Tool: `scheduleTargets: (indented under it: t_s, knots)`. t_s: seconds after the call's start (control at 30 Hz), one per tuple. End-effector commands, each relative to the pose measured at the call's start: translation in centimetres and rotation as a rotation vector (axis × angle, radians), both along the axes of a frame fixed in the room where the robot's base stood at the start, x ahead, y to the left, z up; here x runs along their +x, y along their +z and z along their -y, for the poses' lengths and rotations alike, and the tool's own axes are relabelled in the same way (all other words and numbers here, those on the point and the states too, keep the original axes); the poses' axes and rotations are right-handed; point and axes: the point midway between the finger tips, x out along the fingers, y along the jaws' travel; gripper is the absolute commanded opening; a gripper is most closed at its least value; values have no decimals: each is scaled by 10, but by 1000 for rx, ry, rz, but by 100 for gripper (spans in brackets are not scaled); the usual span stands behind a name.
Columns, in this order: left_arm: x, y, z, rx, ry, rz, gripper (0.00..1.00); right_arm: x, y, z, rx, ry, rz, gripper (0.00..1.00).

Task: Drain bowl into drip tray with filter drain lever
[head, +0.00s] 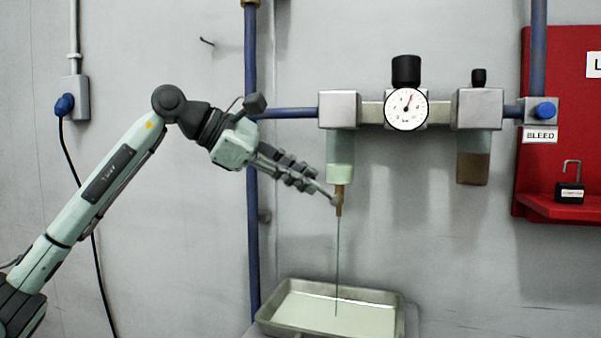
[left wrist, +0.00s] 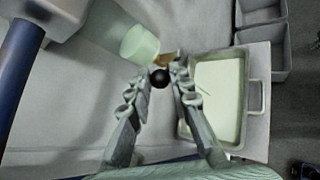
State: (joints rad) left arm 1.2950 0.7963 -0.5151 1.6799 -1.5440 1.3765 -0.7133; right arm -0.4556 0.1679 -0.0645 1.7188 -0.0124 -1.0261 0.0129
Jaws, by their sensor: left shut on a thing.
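The filter bowl (head: 340,173) hangs under the left metal block, clear with pale green liquid in it. A brass drain (head: 339,190) sticks out below it. A thin dark stream (head: 337,260) runs from the drain down into the drip tray (head: 262,312), a metal pan holding pale liquid. My left gripper (head: 331,197) is shut on the drain lever, whose dark ball knob (left wrist: 159,78) shows between the fingertips in the left wrist view. The bowl (left wrist: 139,45) and tray (left wrist: 262,98) show there too. My right gripper is in neither view.
A gauge (head: 406,109) and a second bowl with brown contents (head: 473,168) are right of the filter. A blue vertical pipe (head: 252,220) stands behind my left arm. A red board (head: 560,80) with a padlock (head: 570,192) is far right. Grey bins (left wrist: 262,15) show in the left wrist view.

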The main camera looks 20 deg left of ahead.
Motion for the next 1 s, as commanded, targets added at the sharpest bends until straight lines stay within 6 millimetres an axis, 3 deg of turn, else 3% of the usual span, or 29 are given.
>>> scheduleTargets:
  t_s: [0.37,0.4,0.57,0.87,1.0]
  knots:
    - [-1,-1,1,4,-3,-1,0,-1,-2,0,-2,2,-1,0]
    - [-1,-1,1,4,-3,-1,23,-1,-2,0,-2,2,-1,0]
    - [-1,-1,1,3,-2,-1,42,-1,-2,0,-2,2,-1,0]
    - [-1,1,-1,2,-1,0,42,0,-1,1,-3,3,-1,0]
    - [-8,8,-11,2,2,1,42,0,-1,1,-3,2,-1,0]
